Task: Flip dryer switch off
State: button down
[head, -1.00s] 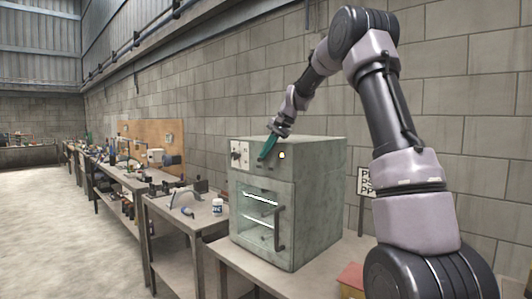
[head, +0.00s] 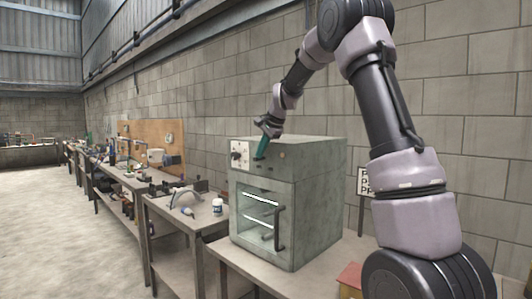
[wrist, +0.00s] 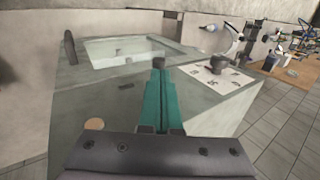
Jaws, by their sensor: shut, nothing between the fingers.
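The dryer (head: 318,200) is a grey-green box with a glass door and dark handle on the bench. Its upper front carries a white panel (head: 239,158) with a dark knob, left of my gripper. A round tan spot (head: 282,155), dull now, sits to the right of the fingers. My gripper (head: 260,157) has teal fingers, shut and empty, pointing down at the upper front. In the wrist view my gripper (wrist: 159,68) ends beside a small dark part (wrist: 158,61); I cannot tell if they touch. The dark knob (wrist: 217,64) also shows there, to the right.
A bench with a white bottle (head: 217,207) and tools stands left of the dryer. A sign (head: 366,182) stands behind it at right, near the block wall. A red box (head: 351,276) lies at the front bench edge. Open floor is at left.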

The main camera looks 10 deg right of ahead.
jog(key=shift+w+a+m, duration=0.3)
jog(key=shift+a, duration=0.05)
jog(key=shift+d, duration=0.75)
jog(key=shift+r, duration=0.1)
jog(key=s+a+v, duration=0.1)
jog(key=a+v, duration=0.1)
jog(key=v, duration=1.1)
jog(key=shift+s+r, duration=0.25)
jog(key=shift+r, duration=0.1)
